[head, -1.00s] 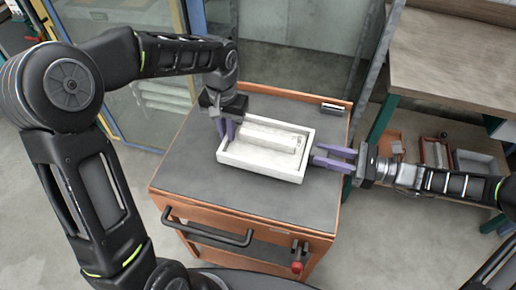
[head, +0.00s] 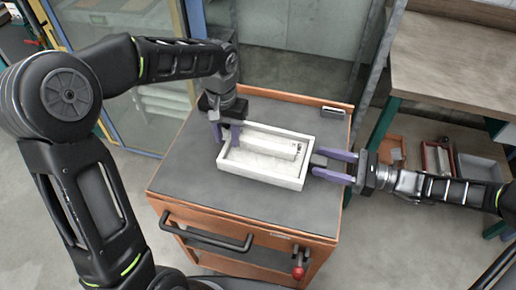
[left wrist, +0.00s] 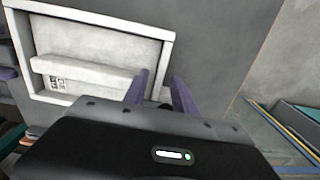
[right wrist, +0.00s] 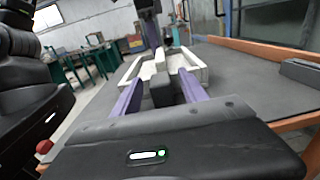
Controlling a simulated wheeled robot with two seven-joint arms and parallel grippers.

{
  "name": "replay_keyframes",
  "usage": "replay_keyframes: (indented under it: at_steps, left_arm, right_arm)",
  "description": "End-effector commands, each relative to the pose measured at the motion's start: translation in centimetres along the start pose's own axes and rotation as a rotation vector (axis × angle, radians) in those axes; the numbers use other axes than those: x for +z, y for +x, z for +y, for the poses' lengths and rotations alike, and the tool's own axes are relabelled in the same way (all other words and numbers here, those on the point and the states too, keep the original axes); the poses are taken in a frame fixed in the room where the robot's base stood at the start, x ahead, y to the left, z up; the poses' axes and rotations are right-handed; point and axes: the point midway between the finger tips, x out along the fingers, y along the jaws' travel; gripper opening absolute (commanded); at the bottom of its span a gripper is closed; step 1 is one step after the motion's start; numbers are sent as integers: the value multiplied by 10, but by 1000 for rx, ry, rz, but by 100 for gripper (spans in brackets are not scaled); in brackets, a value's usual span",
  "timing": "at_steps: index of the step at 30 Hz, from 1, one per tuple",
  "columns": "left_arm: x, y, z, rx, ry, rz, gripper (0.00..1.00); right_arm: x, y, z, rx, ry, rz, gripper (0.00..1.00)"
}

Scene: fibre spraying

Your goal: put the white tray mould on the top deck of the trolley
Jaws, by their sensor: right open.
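The white tray mould (head: 262,178) is a shallow rectangular box with a raised bar inside. It rests on the grey top deck (head: 190,170) of the orange-sided trolley (head: 190,215). My left gripper (head: 227,131) is open at the tray's left end. In the left wrist view its fingers (left wrist: 160,82) are apart near the tray wall (left wrist: 160,48). My right gripper (head: 316,162) is open at the tray's right end. In the right wrist view its fingers (right wrist: 160,80) are spread, with the tray (right wrist: 190,72) beyond; contact cannot be told.
A small dark object (head: 333,110) lies at the deck's back right corner. A wooden-topped bench (head: 450,60) with bins on its lower shelf stands at right. A glass-panelled frame (head: 160,100) is behind on the left. The front of the deck is clear.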

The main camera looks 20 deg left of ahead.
Motion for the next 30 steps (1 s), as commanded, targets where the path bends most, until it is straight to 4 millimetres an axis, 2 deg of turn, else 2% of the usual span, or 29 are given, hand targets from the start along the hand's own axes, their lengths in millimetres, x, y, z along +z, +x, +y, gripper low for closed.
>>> replay_keyframes:
  at_steps: [15, 21, 30]
  left_arm:
    - [-1, -95, 0, 1, 0, 4, 32]
    - [0, -109, 0, 1, 0, 1, 32]
    - [0, -109, 0, 1, 0, 1, 32]
  right_arm:
    - [0, 0, 0, 0, 0, 0, 51]
    - [0, 0, 0, 0, 0, 0, 51]
    - [0, 0, 0, 0, 0, 0, 51]
